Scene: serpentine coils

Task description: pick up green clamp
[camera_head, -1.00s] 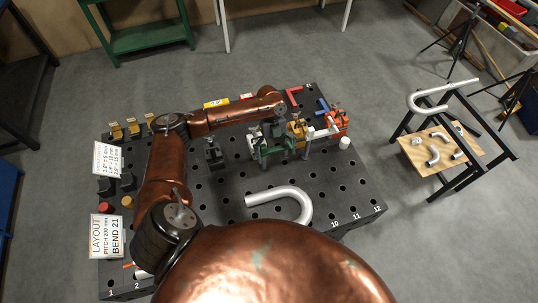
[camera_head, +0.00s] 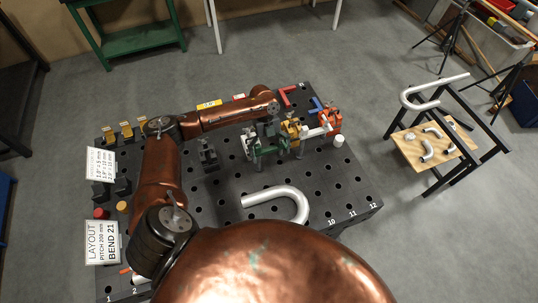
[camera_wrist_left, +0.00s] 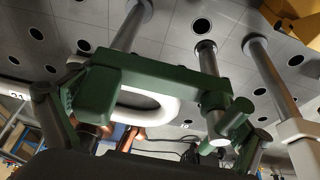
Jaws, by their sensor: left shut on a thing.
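The green clamp (camera_head: 258,149) stands among other clamps toward the back right of the black perforated table. In the left wrist view the green clamp (camera_wrist_left: 150,72) fills the middle, with a green bar across and a screw end at right. My left gripper (camera_head: 268,132) reaches over it from the left, its fingers on either side of the clamp. It also shows in the left wrist view (camera_wrist_left: 150,130), shut on the clamp. The clamp looks upright and close to the table. My right gripper is not in view.
A yellow clamp (camera_head: 292,130) and an orange-red clamp (camera_head: 330,121) stand close to the right. A bent grey tube (camera_head: 297,203) lies in front on the table. White signs (camera_head: 102,241) stand at the left edge. A wooden-topped stand (camera_head: 408,149) is off to the right.

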